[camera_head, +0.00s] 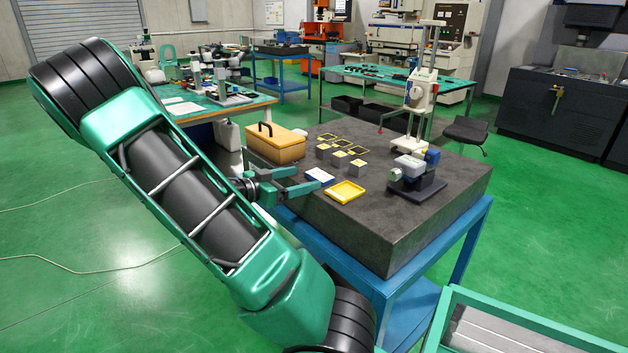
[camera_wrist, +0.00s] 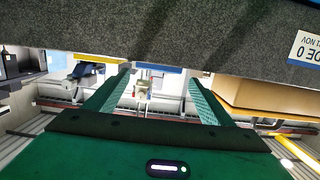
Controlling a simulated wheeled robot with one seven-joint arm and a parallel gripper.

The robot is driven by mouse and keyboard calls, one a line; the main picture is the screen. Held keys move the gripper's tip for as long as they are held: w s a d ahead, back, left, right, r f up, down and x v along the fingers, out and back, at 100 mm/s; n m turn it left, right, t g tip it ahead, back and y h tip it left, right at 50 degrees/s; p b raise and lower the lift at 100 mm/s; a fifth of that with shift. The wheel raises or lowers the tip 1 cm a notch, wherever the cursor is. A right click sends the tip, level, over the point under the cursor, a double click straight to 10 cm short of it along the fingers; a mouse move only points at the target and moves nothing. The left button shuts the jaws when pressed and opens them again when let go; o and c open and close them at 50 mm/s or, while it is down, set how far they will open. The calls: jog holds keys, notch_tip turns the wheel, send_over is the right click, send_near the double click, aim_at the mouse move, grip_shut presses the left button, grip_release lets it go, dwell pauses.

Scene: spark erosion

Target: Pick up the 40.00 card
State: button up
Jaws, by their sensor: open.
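No marking 40.00 can be read in either view. A small white card with a blue edge (camera_head: 320,174) lies on the dark granite table near its left edge. A blue-edged strip (camera_wrist: 158,68) shows between my fingers in the wrist view, probably that card. Several small grey blocks with pale yellow tops (camera_head: 340,158) stand behind it; their tops are too small to read. My gripper (camera_head: 308,179) is open and empty at the table's left edge, its fingers pointing towards the white card. In the wrist view my gripper (camera_wrist: 160,80) has its two green fingers wide apart.
The granite table (camera_head: 400,225) also bears a yellow tray (camera_head: 345,192), yellow outlined squares (camera_head: 350,141), a tan case (camera_head: 275,143) and a measuring stand (camera_head: 417,186). The case stands close behind my gripper. The table's front right is clear.

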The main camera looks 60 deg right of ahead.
aim_at(315, 176)
jog(key=shift+x, duration=2.95)
jog(key=shift+f, duration=0.1)
jog(key=shift+c, duration=0.4)
jog(key=c, duration=0.8)
